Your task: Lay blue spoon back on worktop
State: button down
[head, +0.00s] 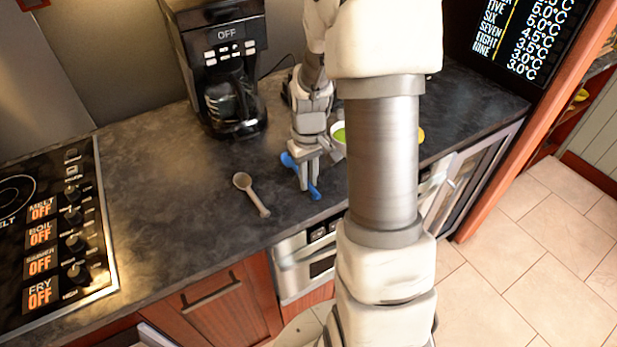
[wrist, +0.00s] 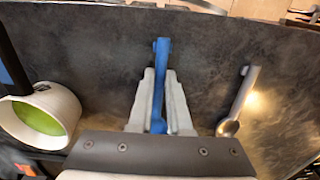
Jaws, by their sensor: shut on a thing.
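The blue spoon (head: 289,160) is between the fingers of my gripper (head: 308,184) at the worktop (head: 170,190), right of a grey-brown spoon. In the wrist view my gripper (wrist: 158,98) is shut on the blue spoon (wrist: 161,60), with one end of the spoon reaching out past the fingertips. The fingers hide part of the spoon. I cannot tell whether the spoon touches the worktop or is just above it.
A grey-brown spoon (head: 251,194) lies to the left of my gripper; it also shows in the wrist view (wrist: 240,100). A white cup with green inside (head: 338,136) stands close behind right. A coffee maker (head: 222,70) stands behind left. The worktop left is clear up to the hob (head: 60,235).

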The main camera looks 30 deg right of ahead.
jog(key=shift+f, duration=0.3)
jog(key=c, duration=0.8)
grip_release()
jog(key=shift+r, duration=0.1)
notch_tip(320, 180, up, 17)
jog(key=p, duration=0.1)
jog(key=s+a+r+t, duration=0.2)
jog(key=s+a, duration=0.2)
jog(key=s, duration=0.1)
jog(key=s+a+r+t, duration=0.1)
jog(key=s+a+r, duration=0.1)
jog(key=s+a, duration=0.2)
jog(key=s+a+r+t, duration=0.2)
jog(key=s+a+r, duration=0.1)
jog(key=s, duration=0.3)
jog(key=shift+s+a+r+t, duration=0.1)
jog(key=shift+s+a+t, duration=0.05)
jog(key=shift+a, duration=0.25)
jog(key=shift+s+a+t, duration=0.1)
jog(key=shift+a+t, duration=0.05)
jog(key=shift+a, duration=0.25)
